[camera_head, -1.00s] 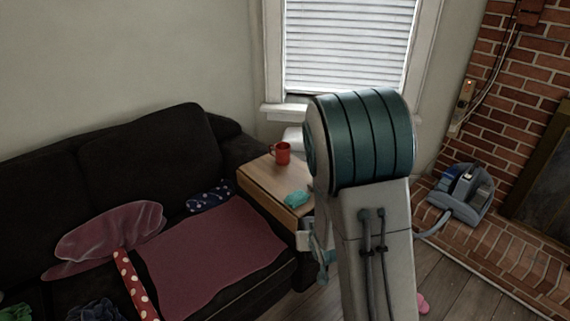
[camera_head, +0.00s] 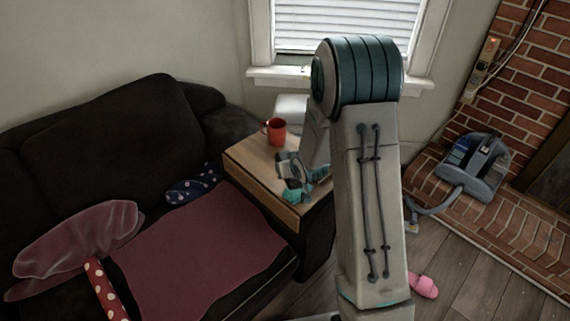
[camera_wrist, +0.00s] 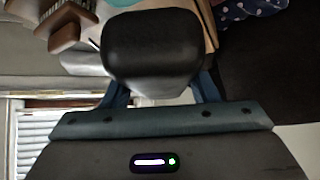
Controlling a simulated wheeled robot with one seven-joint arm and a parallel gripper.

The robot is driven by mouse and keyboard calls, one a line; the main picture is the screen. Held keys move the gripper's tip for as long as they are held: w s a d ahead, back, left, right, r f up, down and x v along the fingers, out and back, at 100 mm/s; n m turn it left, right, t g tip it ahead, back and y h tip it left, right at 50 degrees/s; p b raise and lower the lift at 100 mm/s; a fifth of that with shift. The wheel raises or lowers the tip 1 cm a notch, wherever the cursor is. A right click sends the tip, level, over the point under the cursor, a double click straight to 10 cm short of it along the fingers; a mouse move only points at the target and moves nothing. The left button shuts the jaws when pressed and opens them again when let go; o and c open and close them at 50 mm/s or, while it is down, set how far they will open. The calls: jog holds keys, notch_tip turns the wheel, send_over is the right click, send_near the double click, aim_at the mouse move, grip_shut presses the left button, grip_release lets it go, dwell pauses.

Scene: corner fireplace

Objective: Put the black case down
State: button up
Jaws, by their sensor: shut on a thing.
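The black case (camera_wrist: 150,48) is a smooth, rounded dark block between the blue fingers of my gripper (camera_wrist: 160,90) in the wrist view. The gripper is shut on it. In the head view my gripper (camera_head: 305,178) is over the right part of the small wooden side table (camera_head: 247,157). I cannot make out the case there, and cannot tell whether it touches the tabletop.
A red mug (camera_head: 276,131) stands at the table's back. A small teal item (camera_head: 292,196) lies near its front edge, close to my gripper. A dark sofa (camera_head: 120,130) with a spotted blue cushion (camera_head: 193,186) adjoins the left side. A vacuum cleaner (camera_head: 478,165) sits by the brick hearth.

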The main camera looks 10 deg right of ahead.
jog(key=w+d+f+b, duration=0.2)
jog(key=w+d+b, duration=0.5)
jog(key=w, duration=1)
jog(key=shift+n, duration=0.3)
jog(key=s+a+f, duration=0.1)
jog(key=a+f, duration=0.1)
jog(key=a, duration=0.1)
jog(key=s+a+f, duration=0.3)
jog(key=a+f, duration=0.1)
jog(key=a, duration=0.1)
jog(key=shift+s+a+f+b, duration=0.1)
jog(key=shift+s+a+b, duration=0.05)
jog(key=shift+a+b, duration=0.15)
jog(key=shift+f, duration=2)
jog(key=shift+f+b, duration=0.1)
jog(key=shift+b, duration=0.2)
jog(key=shift+f, duration=0.15)
jog(key=o, duration=1)
jog(key=shift+r, duration=0.2)
